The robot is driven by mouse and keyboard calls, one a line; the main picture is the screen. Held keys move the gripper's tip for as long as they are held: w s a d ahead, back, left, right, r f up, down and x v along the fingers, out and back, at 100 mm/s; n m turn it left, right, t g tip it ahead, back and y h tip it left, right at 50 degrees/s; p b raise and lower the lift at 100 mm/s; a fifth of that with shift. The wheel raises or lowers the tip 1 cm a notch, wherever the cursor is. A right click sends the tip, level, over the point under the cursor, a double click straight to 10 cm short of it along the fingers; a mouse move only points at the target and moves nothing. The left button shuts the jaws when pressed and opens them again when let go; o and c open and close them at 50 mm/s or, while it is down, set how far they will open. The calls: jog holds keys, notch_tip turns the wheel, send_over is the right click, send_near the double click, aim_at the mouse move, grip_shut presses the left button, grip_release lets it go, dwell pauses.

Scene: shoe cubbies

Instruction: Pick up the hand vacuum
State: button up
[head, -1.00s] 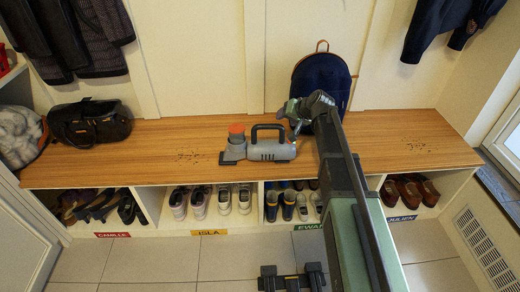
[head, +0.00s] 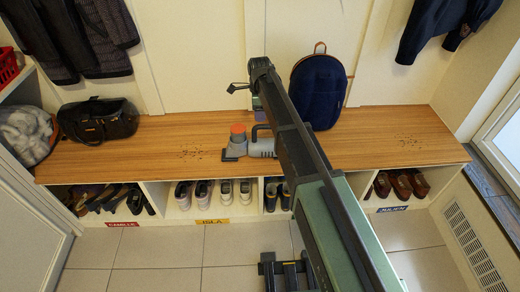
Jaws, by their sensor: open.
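The hand vacuum (head: 262,148) lies on the wooden bench top, grey with an orange-red cup at its left end and a dark handle on top. My arm crosses in front of its right end and hides that part. My gripper (head: 232,88) is up above the bench, higher in the picture than the vacuum and apart from it. Its fingers point left, are open and hold nothing.
A navy backpack (head: 318,90) stands on the bench right of my arm. A dark handbag (head: 97,121) sits at the left. Dark crumbs (head: 195,153) lie left of the vacuum, more (head: 408,141) at right. Shoes fill the cubbies below.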

jog(key=b, duration=0.9)
send_over(260, 141)
notch_tip(260, 141, down, 10)
jog(key=shift+f, duration=0.2)
jog(key=shift+r, duration=0.25)
grip_shut()
dwell(0.3)
